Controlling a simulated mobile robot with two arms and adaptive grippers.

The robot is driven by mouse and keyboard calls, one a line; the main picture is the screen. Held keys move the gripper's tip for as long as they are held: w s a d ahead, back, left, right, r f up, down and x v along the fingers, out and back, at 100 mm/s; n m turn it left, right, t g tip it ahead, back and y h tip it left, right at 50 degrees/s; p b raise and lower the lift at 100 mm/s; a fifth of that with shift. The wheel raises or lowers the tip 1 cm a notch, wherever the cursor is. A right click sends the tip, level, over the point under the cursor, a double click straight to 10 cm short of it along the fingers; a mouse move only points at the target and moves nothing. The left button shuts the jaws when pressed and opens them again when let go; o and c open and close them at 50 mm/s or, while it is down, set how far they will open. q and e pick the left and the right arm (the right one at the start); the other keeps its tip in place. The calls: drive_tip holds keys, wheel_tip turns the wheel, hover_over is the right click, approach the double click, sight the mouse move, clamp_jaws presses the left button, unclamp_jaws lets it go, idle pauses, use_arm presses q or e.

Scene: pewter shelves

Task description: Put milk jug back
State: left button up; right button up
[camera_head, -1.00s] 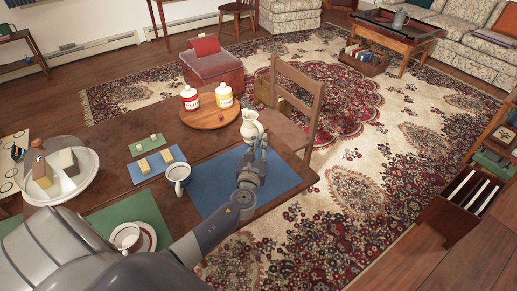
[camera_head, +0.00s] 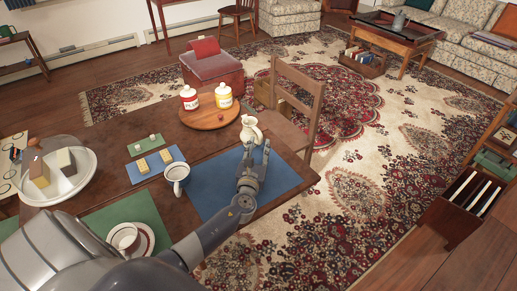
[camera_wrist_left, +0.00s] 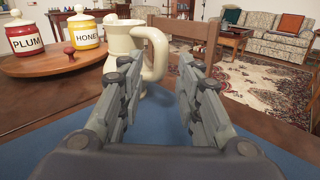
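The cream milk jug (camera_head: 251,131) stands upright at the far edge of the blue mat, to the right of the round wooden board. In the left wrist view the jug (camera_wrist_left: 126,38) is just ahead, with its handle (camera_wrist_left: 160,57) facing me and to the right. My left gripper (camera_head: 255,151) is at the near side of the jug. In the left wrist view its fingers (camera_wrist_left: 160,75) are spread, with the handle in the gap beyond the tips. I see no contact. The jug's base is partly hidden by the left finger. My right gripper is out of view.
The round board (camera_head: 210,117) bears a plum jar (camera_head: 189,100) and a honey jar (camera_head: 223,97). A chair (camera_head: 300,100) is close behind the jug. The mat's near right part is clear.

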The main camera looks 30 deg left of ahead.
use_arm(q)
drive_tip(key=v, duration=1)
drive_tip(key=shift+s, duration=0.25)
drive_tip(key=shift+v, duration=0.8)
drive_tip(key=shift+d, duration=0.1)
